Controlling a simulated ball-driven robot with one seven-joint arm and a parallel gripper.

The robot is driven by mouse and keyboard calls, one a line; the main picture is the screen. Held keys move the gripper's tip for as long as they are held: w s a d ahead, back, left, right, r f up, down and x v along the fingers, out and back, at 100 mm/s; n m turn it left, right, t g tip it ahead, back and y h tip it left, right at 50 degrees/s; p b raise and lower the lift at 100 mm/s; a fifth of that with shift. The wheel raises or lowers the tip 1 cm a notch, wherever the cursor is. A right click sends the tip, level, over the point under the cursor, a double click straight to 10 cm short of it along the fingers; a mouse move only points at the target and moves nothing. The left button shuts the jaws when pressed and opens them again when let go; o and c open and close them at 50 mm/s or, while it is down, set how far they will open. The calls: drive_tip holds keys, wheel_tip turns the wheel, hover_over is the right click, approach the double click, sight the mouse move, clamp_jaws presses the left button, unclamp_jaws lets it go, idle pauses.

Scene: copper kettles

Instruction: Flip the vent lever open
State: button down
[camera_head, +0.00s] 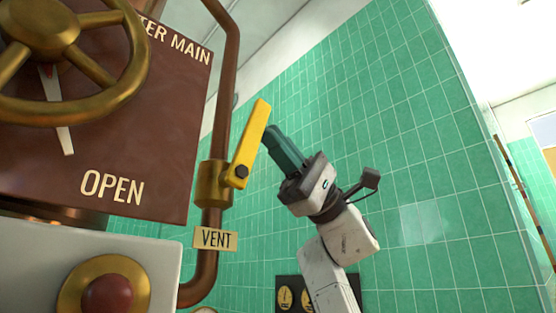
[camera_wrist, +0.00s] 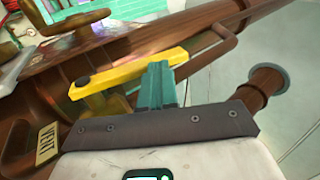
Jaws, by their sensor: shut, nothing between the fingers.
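The yellow vent lever (camera_head: 252,140) is on a brass valve body (camera_head: 213,184) on a copper pipe. It points up and tilts a little to the right from its dark pivot bolt. In the wrist view the lever (camera_wrist: 140,68) runs across just beyond my fingers. A "VENT" plate (camera_head: 215,239) is below the valve; it also shows in the wrist view (camera_wrist: 47,143). My gripper (camera_head: 270,133) is shut and empty, with its teal fingers just right of the lever. In the wrist view the fingertips (camera_wrist: 158,68) look close to the lever's free end; I cannot tell whether they touch.
A brass handwheel (camera_head: 122,88) and a brown panel marked "OPEN" (camera_head: 150,150) are at the left. A red button (camera_head: 108,294) in a brass ring is below. A green tiled wall (camera_head: 420,140) stands behind. Open room lies right of my arm.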

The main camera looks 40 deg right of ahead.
drive_tip(key=shift+p+x, duration=0.35)
drive_tip(key=shift+x, duration=1.05)
drive_tip(key=shift+s, duration=0.1)
